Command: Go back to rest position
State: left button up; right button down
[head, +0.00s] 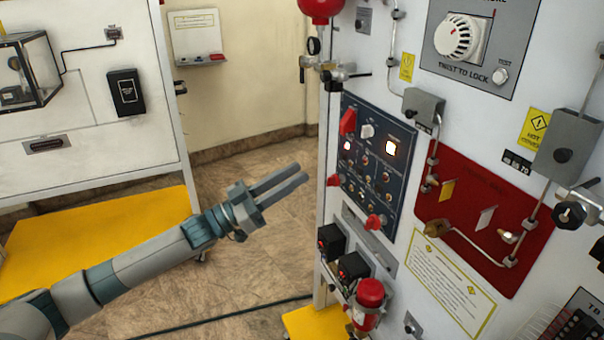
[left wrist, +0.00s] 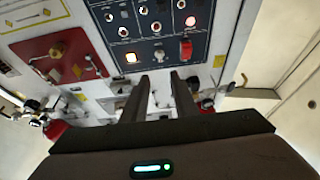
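My left gripper (head: 284,184) reaches in from the left in the head view. Its two fingers are parallel with a narrow gap between them, and nothing is held. It is in free air to the left of the dark blue control panel (head: 374,160), apart from it. In the left wrist view the fingers (left wrist: 162,82) point toward the panel (left wrist: 155,30), with a clear gap between them. The panel carries red switches, knobs and lit indicators. My right gripper shows in neither view.
The white trainer wall (head: 455,120) fills the right side, with a red plate (head: 480,215), pipes and a red canister (head: 369,295) sticking out. A white cabinet (head: 75,105) with a yellow base (head: 100,240) stands at the left. Tiled floor (head: 250,265) lies open between.

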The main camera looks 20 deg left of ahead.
pick_arm(q)
jog(key=shift+a+f, duration=0.1)
jog(key=shift+f, duration=0.05)
dwell(0.4)
notch_tip(320, 180, down, 20)
jog(key=w+n+t+y, duration=0.1)
jog(key=w+n+y, duration=0.1)
jog(key=n+y, duration=0.35)
jog(key=s+f+g+y, duration=0.1)
jog(key=s+f+y, duration=0.2)
jog(key=f, duration=0.8)
jog(key=s+f+g+y, duration=0.1)
jog(key=s+f+y, duration=0.2)
jog(key=f, duration=0.8)
jog(key=s+d+f+g+y, duration=0.1)
jog(key=s+d+f+g, duration=0.1)
jog(key=s+f, duration=0.8)
jog(key=s+d+f+g+y, duration=0.1)
jog(key=s+d+f+g, duration=0.2)
jog(key=s+f, duration=0.7)
jog(key=s+d+f+n+g+y, duration=0.1)
jog(key=s+d+f+g, duration=0.2)
jog(key=s+f, duration=0.7)
jog(key=s+d, duration=0.2)
jog(key=s, duration=0.1)
